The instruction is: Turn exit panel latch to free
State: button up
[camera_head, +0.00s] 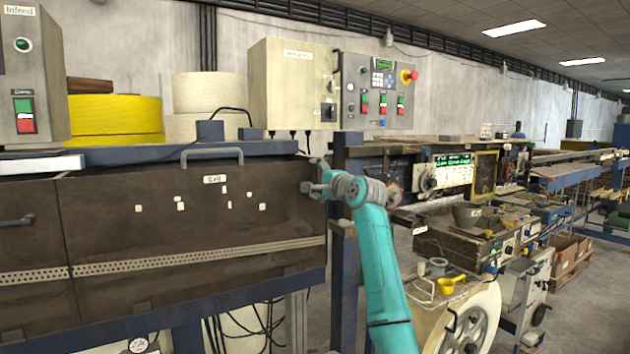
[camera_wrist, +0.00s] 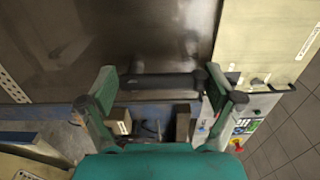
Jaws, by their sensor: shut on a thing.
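The exit panel (camera_head: 130,225) is a dark brown panel with a small white label, a grey top handle and several small white tags. My gripper (camera_head: 322,180) is at its upper right edge, where the latch is mostly hidden by the gripper in the head view. In the wrist view my gripper (camera_wrist: 160,84) has its two green fingers at the two ends of a dark rounded bar, the latch handle (camera_wrist: 165,82). It is shut on this handle. The handle runs level across the picture, in front of the brown panel (camera_wrist: 150,40). Its fastening is not clear.
A cream box (camera_head: 293,85) and a grey control panel (camera_head: 378,92) with a red button stand above and behind the gripper. Yellow (camera_head: 115,115) and cream rolls (camera_head: 210,95) sit behind the panel. A machine with a large white reel (camera_head: 470,325) stands to the right.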

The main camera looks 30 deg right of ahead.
dwell(0.4)
jog(key=o, duration=0.8)
jog(key=shift+o, duration=0.2)
jog(key=s, duration=1.2)
jog(key=shift+f, duration=0.1)
